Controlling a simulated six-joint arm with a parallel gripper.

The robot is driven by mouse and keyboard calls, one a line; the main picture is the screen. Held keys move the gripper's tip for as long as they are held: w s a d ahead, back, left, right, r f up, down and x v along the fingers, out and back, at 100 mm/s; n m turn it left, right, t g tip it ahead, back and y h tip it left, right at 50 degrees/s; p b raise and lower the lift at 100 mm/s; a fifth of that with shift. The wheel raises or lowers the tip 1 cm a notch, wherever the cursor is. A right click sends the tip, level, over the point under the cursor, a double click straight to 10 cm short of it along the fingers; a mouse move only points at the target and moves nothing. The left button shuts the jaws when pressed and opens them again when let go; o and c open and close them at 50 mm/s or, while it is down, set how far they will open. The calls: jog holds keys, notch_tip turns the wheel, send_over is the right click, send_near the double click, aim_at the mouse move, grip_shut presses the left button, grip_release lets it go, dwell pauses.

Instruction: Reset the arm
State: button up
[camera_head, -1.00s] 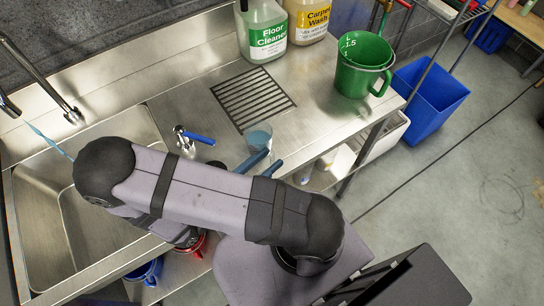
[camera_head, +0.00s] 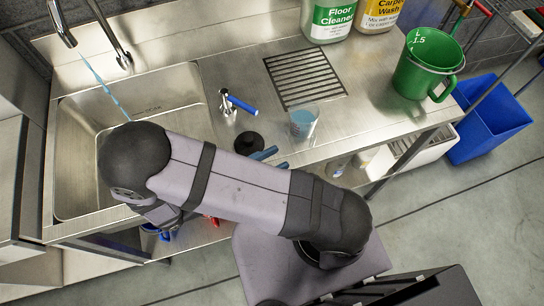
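My gripper (camera_head: 281,157) shows only as two blue fingers sticking out from behind my grey arm, over the front edge of the steel counter. The fingers stand apart with nothing visible between them; the rest of the gripper is hidden by the arm. My arm stretches left, with its rounded elbow over the front right of the sink. A clear beaker with blue liquid (camera_head: 303,122) stands upright on the counter, apart from the fingers, up and to their right.
A sink (camera_head: 85,150) with running water lies left. A small tap with a blue handle (camera_head: 238,104) and a black disc (camera_head: 248,143) are near the fingers. A green jug (camera_head: 425,65) and two bottles stand farther back. A blue bin (camera_head: 490,125) is on the floor.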

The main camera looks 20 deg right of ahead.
jog(key=shift+s+d+m+g, duration=0.15)
jog(key=shift+d+m+g, duration=0.3)
jog(key=shift+g, duration=0.25)
jog(key=s+d+m+g+y+p, duration=0.1)
jog(key=s+d+m+g+y, duration=0.2)
jog(key=m+g+y, duration=0.35)
jog(key=w+m+t+y, duration=0.1)
jog(key=m+y, duration=0.2)
jog(key=m, duration=0.1)
jog(key=w+r+m+t+y+p, duration=0.1)
jog(key=w+m+y, duration=0.1)
jog(key=m+y, duration=0.2)
jog(key=w+r+m+t+y, duration=0.1)
jog(key=w+m+y, duration=0.1)
jog(key=m+y, duration=0.2)
jog(key=shift+d+m+t+p, duration=0.3)
jog(key=shift+m+t+p, duration=0.05)
jog(key=shift+m+p, duration=0.05)
jog(key=shift+w+d+r+m, duration=0.15)
jog(key=shift+w+r+m, duration=0.05)
jog(key=shift+w+m, duration=0.1)
jog(key=shift+o, duration=0.4)
